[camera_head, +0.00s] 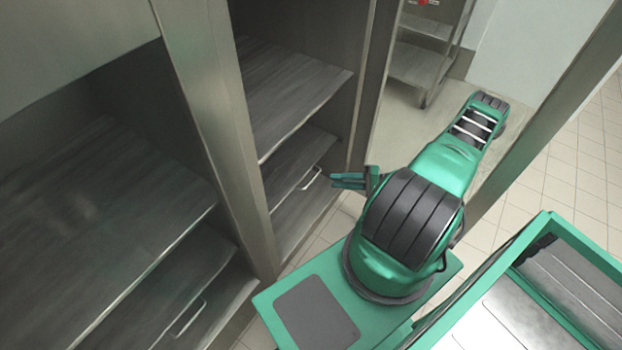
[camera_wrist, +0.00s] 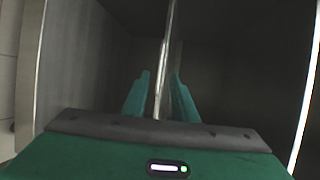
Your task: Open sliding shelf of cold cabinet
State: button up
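The cold cabinet (camera_head: 222,130) stands at the left in the head view, with dark shelves in open bays. In its right bay, a lower sliding shelf (camera_head: 288,212) has a pale bar handle (camera_head: 314,180) and appears pushed in. My gripper (camera_head: 335,181) is just right of that handle, fingers pointing left towards it. In the wrist view, my two teal fingers (camera_wrist: 159,84) are apart. A thin metal bar (camera_wrist: 165,55) shows in the gap between them. I cannot tell whether it is the handle or a shelf edge, or whether the fingers touch it.
An upper shelf (camera_head: 288,90) lies above the sliding shelf. The left bay has another low shelf with a handle (camera_head: 190,318). A wheeled metal rack (camera_head: 420,62) stands at the back. Tiled floor (camera_head: 530,190) is open at the right.

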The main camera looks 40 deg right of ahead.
aim_at(313, 179)
jog(key=x, duration=1)
jog(key=shift+w+f, duration=0.1)
jog(key=shift+w, duration=0.15)
